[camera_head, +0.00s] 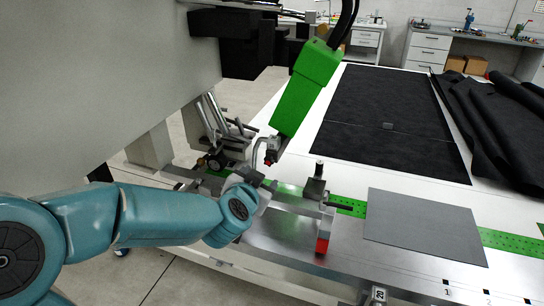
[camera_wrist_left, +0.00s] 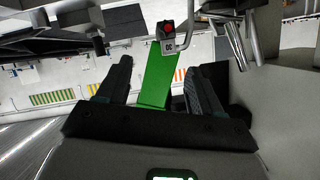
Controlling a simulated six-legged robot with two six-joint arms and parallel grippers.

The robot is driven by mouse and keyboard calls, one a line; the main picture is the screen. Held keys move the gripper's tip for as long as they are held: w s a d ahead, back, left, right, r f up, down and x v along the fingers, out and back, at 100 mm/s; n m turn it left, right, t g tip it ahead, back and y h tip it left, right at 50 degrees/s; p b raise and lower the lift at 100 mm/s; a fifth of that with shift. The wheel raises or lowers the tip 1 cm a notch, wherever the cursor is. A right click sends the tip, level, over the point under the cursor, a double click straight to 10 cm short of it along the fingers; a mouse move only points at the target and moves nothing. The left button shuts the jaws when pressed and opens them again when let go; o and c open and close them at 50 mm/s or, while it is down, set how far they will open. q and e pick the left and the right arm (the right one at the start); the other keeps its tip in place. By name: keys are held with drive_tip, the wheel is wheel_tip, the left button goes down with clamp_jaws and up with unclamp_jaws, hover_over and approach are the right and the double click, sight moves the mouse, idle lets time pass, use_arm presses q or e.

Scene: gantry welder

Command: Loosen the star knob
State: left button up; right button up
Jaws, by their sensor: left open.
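A small red round part on a dark block (camera_head: 271,152) sits at the lower end of the green welder housing (camera_head: 308,85), beside a bent metal tube; I cannot tell for sure that it is the star knob. The red part (camera_wrist_left: 168,27) also shows in the left wrist view, beyond my fingertips at upper centre. My left gripper (camera_wrist_left: 157,72) is open, with nothing between its fingers but the green housing behind. In the head view my left gripper (camera_head: 254,178) is just below the red part, apart from it and partly hidden by my wrist. My right gripper is not in view.
A metal rail with a dark clamp block (camera_head: 315,188) and a red-and-white post (camera_head: 325,230) lies right of my gripper. A grey sheet (camera_head: 422,225) and black mat (camera_head: 385,120) lie on the table. A large grey machine panel (camera_head: 110,80) stands at left.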

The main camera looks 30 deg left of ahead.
sight(269, 161)
use_arm(q)
drive_tip(key=x, duration=0.5)
drive_tip(key=a+x, duration=0.1)
drive_tip(key=x, duration=1)
drive_tip(key=shift+a+f, duration=0.1)
drive_tip(key=shift+a, duration=0.2)
drive_tip(key=c, duration=1.1)
